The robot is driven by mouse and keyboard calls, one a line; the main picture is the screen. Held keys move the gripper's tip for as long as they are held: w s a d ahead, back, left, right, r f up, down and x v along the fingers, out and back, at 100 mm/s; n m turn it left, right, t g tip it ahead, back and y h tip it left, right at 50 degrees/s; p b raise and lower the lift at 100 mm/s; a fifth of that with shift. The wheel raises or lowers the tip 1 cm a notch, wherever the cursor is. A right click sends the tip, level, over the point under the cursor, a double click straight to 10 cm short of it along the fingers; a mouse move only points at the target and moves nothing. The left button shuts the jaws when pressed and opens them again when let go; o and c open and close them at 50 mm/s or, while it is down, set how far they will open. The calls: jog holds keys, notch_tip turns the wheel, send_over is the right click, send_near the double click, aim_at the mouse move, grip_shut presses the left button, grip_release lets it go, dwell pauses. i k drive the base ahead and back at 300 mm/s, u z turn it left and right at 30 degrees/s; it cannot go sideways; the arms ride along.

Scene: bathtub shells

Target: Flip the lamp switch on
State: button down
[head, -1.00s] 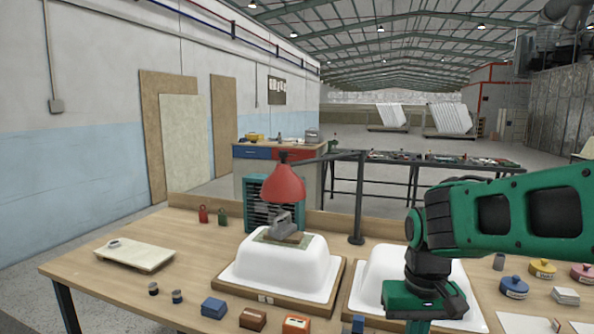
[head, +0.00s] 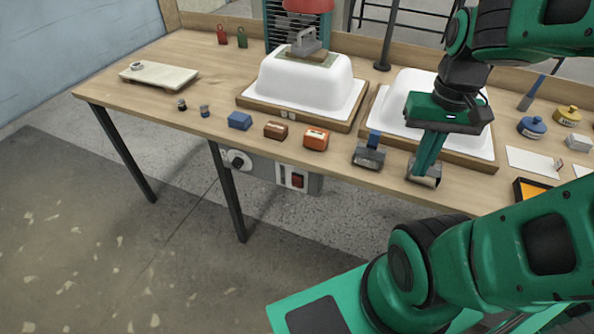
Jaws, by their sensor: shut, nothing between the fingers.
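The lamp's red shade (head: 308,5) shows at the top edge of the head view, above the left white tub shell. A grey control box (head: 262,172) hangs under the table's front edge. It carries a red rocker switch (head: 298,180) on its right and a round dark knob (head: 238,160) on its left. The rocker's position is too small to tell, and no label shows that it belongs to the lamp. My gripper (head: 424,182) is shut and empty, pointing down over the front of the right tub shell, to the right of the box and above it.
The left tub shell (head: 300,82) and the right tub shell (head: 402,97) stand on wooden bases. Blue, brown and orange blocks (head: 316,138) and a blue-handled tool (head: 369,152) lie along the front edge. Floor before the table is clear.

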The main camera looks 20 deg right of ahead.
aim_at(296, 181)
jog(key=u, duration=0.65)
jog(key=k, duration=1.3)
jog(key=z, duration=0.4)
jog(key=i, duration=1)
jog(key=u, duration=0.05)
